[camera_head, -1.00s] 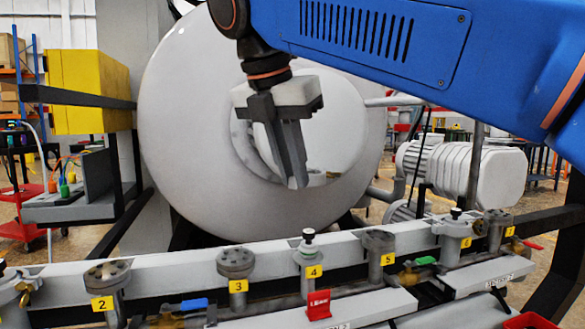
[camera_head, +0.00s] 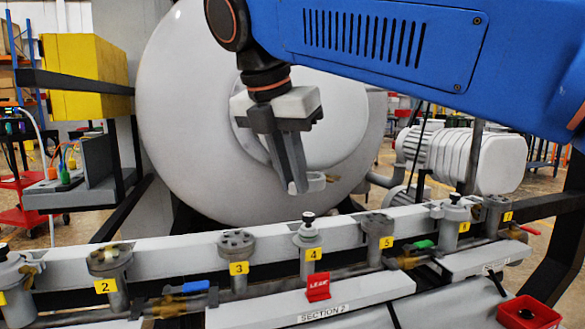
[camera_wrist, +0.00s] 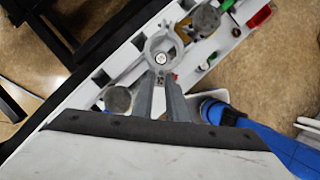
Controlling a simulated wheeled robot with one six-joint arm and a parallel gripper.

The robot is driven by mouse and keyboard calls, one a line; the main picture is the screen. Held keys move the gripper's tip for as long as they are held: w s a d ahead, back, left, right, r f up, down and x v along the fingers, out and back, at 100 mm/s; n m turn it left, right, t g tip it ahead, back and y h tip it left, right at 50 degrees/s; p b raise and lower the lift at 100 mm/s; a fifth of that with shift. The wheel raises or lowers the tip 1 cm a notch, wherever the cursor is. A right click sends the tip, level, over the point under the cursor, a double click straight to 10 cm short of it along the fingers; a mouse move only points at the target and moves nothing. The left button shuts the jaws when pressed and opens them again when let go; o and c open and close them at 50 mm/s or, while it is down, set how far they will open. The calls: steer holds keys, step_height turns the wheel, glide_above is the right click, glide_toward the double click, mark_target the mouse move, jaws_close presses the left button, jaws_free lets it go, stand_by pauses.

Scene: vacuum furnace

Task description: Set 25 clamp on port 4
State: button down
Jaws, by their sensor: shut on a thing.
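My gripper (camera_head: 299,186) is shut on a light grey ring-shaped clamp (camera_head: 316,182), which sticks out to the right of the fingertips. They hang above port 4 (camera_head: 309,236), apart from it. The clamp's number cannot be read.
Port 3 (camera_head: 238,251) and port 5 (camera_head: 377,232) stand close on either side along the grey manifold rail (camera_head: 180,249). The large pale furnace door (camera_head: 185,120) is behind my gripper. A red bin (camera_head: 528,313) is at lower right.

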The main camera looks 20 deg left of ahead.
step_height(320, 180, down, 10)
steer(key=shift+f, duration=0.2)
stand_by(2.0)
steer(key=shift+f, duration=0.15)
stand_by(0.5)
steer(key=c, duration=1.7)
jaws_free()
steer(key=shift+o, duration=0.2)
steer(key=v, duration=1.7)
steer(key=shift+r, duration=0.25)
